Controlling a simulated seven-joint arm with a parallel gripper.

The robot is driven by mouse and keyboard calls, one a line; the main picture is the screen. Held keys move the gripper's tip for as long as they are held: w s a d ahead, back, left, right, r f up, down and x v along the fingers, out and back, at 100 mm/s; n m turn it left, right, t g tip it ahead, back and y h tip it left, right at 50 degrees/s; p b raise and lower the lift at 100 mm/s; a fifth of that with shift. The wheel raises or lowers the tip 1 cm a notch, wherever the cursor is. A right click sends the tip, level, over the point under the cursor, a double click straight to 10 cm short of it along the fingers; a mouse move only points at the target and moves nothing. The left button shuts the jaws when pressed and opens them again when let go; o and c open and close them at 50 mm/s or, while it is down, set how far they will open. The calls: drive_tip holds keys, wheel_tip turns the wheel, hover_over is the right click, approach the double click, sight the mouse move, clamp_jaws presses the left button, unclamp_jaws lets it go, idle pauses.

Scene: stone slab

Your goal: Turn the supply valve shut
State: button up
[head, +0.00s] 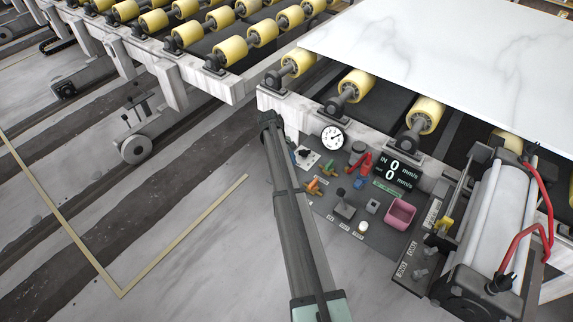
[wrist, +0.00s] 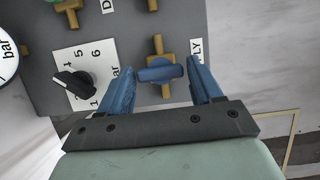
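The supply valve shows in the wrist view as a blue handle (wrist: 160,73) on a brass body (wrist: 157,46). The handle lies crosswise to the brass body. A partly covered label ending in "PLY" (wrist: 196,50) is beside it. My gripper (wrist: 159,70) is open, with one blue finger beyond each end of the handle. Narrow gaps seem to show between fingertips and handle; contact is hard to judge.
A black selector knob (wrist: 73,84) on a numbered plate is close left of my gripper. A pressure gauge (head: 332,137), other valves with green (head: 313,186) and orange (head: 328,168) handles, a joystick (head: 345,205) and a pink bin (head: 399,213) crowd the panel. Floor left is open.

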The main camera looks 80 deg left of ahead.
drive_tip(key=shift+o, duration=1.3)
drive_tip(key=v, duration=1.4)
drive_tip(key=shift+w+d, duration=0.1)
drive_tip(key=shift+w, duration=0.05)
